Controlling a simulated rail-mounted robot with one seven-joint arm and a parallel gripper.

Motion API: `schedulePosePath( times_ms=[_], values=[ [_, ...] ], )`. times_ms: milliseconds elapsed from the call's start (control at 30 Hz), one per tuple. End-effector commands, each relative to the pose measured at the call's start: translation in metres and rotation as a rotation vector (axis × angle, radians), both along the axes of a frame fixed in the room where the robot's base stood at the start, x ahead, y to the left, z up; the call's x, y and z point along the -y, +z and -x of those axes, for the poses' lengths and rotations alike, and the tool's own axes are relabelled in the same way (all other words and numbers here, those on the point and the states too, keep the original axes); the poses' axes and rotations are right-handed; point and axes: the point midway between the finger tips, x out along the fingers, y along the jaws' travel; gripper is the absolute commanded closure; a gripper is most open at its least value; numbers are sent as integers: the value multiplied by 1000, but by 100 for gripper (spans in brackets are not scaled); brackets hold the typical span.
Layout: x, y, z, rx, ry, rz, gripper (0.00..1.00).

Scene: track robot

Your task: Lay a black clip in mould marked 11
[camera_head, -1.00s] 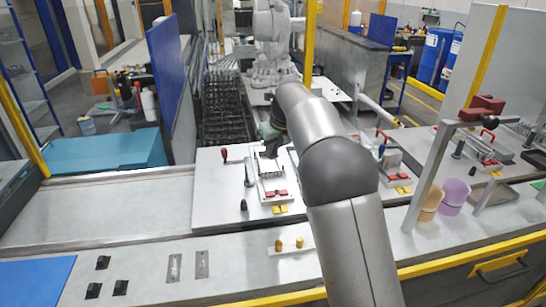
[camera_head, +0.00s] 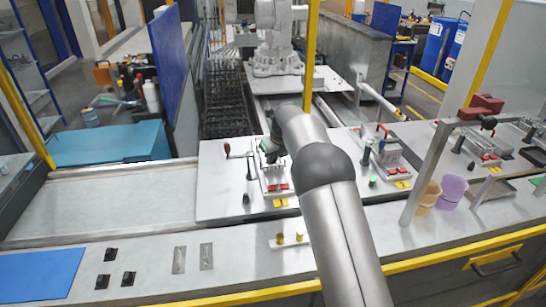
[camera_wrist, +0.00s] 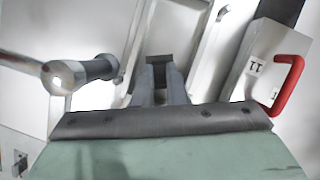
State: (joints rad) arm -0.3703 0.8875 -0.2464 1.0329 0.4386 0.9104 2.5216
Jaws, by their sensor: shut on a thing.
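My gripper (camera_wrist: 160,92) is shut on a small black clip (camera_wrist: 158,61) in the wrist view. In the head view, my gripper (camera_head: 268,152) is over the back part of the left fixture on the white plate, partly hidden by my arm. A light grey mould block (camera_wrist: 250,62) at the right of the wrist view bears a mark that looks like 11 and has a red handle (camera_wrist: 289,86). I cannot tell whether the clip touches the mould. Other black clips (camera_head: 111,254) lie on the front bench at left.
A post with a rounded metal end and dark knob (camera_wrist: 75,73) stands close left of my fingers in the wrist view. A red-knobbed lever (camera_head: 227,150) stands left of the fixture. A second fixture (camera_head: 396,170) is at right.

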Motion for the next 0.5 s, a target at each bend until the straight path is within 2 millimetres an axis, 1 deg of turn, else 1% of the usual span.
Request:
schedulePosePath(
  times_ms=[100, 133, 367, 500],
  values=[
    [0, -4, 0, 0, 0, 0, 100],
    [0, -3, 0, 0, 0, 0, 80],
    [0, -3, 0, -1, 0, 0, 80],
    [1, 4, 1, 0, 0, 0, 80]
  ],
)
